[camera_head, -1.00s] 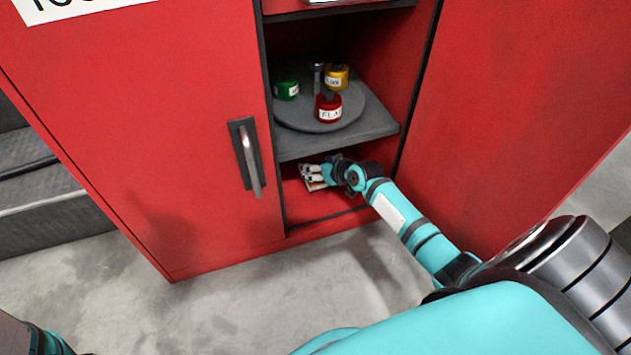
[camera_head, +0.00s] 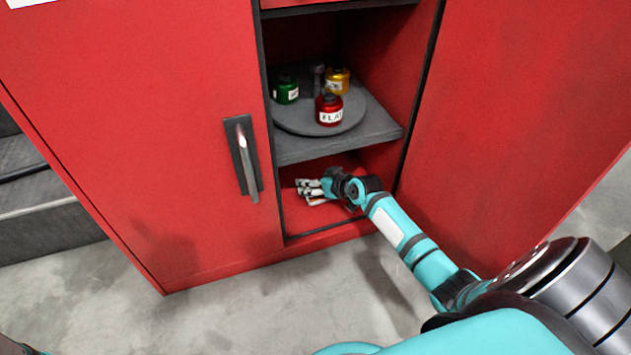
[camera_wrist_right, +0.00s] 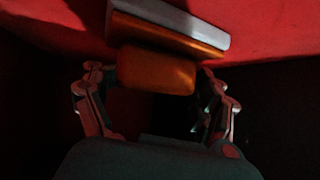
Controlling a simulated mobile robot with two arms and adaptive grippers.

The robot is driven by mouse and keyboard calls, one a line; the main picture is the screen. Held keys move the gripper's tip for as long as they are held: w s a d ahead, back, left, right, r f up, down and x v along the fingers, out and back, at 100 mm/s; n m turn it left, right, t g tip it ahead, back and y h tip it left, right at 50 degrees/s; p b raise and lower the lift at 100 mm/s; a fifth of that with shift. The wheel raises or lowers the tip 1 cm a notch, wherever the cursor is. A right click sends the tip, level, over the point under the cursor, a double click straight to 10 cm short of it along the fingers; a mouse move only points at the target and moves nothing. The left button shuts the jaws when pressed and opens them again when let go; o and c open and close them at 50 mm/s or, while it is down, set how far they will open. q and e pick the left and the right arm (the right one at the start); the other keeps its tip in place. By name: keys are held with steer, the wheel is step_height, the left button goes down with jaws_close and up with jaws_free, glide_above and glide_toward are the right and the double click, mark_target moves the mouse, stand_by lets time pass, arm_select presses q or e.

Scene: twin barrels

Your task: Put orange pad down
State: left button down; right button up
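The orange pad (camera_wrist_right: 157,70) is an orange block with a wider orange layer and a pale grey slab (camera_wrist_right: 170,24) at its far side. It sits slightly tilted between the two fingers of my right gripper (camera_wrist_right: 155,85) in the right wrist view. The dim light hides whether the fingers touch it. In the head view my right gripper (camera_head: 310,188) is inside the low compartment of the red cabinet, below the grey shelf. The pad is hard to make out there. My left gripper is not in view.
The grey shelf (camera_head: 347,145) above my right gripper carries a round tray (camera_head: 300,126) with green (camera_head: 287,92), red (camera_head: 328,112) and yellow (camera_head: 337,82) jars. The left cabinet door (camera_head: 150,130) has a handle (camera_head: 247,165). The floor (camera_head: 240,315) in front is clear.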

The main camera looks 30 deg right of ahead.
steer(key=o, duration=0.3)
steer(key=shift+s+r+p, duration=0.1)
steer(key=shift+r+p, duration=0.2)
steer(key=p+v, duration=0.5)
steer(key=v, duration=0.1)
steer(key=shift+s+r, duration=0.1)
steer(key=shift+r, duration=0.15)
steer(key=shift+s+r+p, duration=0.15)
steer(key=shift+s+p, duration=0.2)
